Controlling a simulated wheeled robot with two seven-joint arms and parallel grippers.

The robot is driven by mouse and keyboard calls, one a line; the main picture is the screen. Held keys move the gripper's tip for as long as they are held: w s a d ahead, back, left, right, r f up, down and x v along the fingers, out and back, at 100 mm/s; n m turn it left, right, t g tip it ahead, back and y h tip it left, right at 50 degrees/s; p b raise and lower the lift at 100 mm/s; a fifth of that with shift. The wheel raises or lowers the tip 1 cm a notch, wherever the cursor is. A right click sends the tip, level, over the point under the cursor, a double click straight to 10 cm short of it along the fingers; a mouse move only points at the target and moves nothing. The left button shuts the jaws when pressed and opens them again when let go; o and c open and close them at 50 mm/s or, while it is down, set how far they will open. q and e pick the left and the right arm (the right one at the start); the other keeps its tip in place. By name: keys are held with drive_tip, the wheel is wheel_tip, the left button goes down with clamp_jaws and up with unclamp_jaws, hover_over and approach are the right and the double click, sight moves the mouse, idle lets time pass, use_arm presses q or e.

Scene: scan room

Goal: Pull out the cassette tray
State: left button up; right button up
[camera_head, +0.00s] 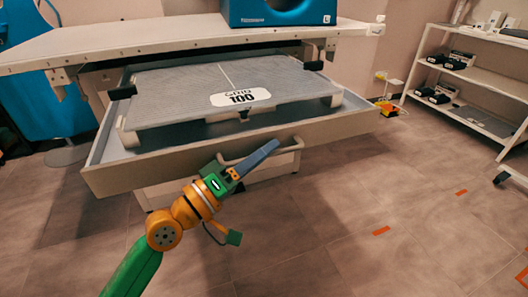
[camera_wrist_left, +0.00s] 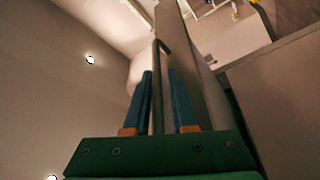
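The cassette tray (camera_head: 130,172) is a pale drawer under the table top, standing out toward me. A flat grey cassette (camera_head: 180,92) labelled 100 lies in it. A bar handle (camera_head: 291,147) is on the tray's front, and it also shows in the left wrist view (camera_wrist_left: 157,88). My left gripper (camera_head: 270,148) is at this handle. In the left wrist view its two blue fingers (camera_wrist_left: 160,72) stand on either side of the bar, with a visible gap on the right side, so it looks open around the handle. My right gripper is not in view.
The table top (camera_head: 130,40) overhangs the tray and carries a blue box (camera_head: 275,12). A shelf rack (camera_head: 480,75) with dark items stands at the right.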

use_arm(q)
drive_tip(key=shift+a+r, duration=0.1)
drive_tip(key=shift+r, duration=0.05)
drive_tip(key=b+v, duration=0.1)
drive_tip(key=v, duration=0.6)
drive_tip(key=shift+b, duration=0.4)
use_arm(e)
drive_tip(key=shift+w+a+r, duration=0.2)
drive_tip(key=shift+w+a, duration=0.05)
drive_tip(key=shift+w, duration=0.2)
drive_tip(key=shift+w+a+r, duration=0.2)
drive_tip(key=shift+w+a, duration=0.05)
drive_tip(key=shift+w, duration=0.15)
